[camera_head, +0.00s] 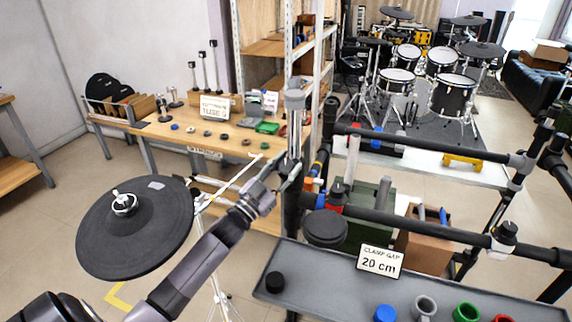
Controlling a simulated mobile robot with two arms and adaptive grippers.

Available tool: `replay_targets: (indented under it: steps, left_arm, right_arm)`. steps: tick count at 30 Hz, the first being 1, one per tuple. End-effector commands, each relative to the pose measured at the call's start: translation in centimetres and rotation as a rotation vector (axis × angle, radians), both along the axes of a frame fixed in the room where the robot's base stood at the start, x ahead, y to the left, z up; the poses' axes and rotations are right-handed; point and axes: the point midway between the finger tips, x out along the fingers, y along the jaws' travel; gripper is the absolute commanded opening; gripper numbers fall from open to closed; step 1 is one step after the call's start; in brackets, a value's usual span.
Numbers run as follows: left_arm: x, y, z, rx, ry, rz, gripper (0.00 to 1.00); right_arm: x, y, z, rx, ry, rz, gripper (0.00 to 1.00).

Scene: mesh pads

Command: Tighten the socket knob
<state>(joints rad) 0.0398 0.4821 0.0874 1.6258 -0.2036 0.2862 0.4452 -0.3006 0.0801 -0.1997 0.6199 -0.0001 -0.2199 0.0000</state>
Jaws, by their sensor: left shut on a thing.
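My left gripper (287,178) reaches in from the lower left and is shut at the upright metal post (294,125) at the left end of the black rack. The small part between its fingers, at the socket on the post, is mostly hidden; it appears to be the socket knob, but its shape and how far it is turned cannot be told. The post stands upright with a grey cap on top. My right gripper is not in view.
A black cymbal pad (140,240) on a stand is at the left. Black rack rails (420,220) cross the right side. A grey tray (345,295) with coloured rings and a "CLAMP GAP 20 cm" sign (380,262) is in front. A wooden workbench (225,145) stands behind.

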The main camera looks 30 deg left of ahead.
Motion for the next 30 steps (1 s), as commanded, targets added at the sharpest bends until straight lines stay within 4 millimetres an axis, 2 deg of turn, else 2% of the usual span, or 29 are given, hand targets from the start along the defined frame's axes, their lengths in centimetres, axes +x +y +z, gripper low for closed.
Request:
replay_targets:
  steps: [11, 12, 21, 30]
  left_arm:
    - [-0.02, 0.02, 0.05, 0.011, 0.002, -0.014, 0.05]
    - [-0.02, 0.03, 0.06, 0.011, 0.002, -0.014, 0.34]
    - [-0.02, 0.04, 0.03, 0.01, 0.003, -0.013, 0.54]
    - [-0.09, 0.06, -0.05, 0.01, 0.004, -0.012, 0.54]
  right_arm:
    - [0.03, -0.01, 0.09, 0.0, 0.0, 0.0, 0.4]
    - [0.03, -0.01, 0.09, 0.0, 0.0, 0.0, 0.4]
    - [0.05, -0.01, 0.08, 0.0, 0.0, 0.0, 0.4]
    - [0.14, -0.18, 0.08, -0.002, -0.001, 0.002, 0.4]
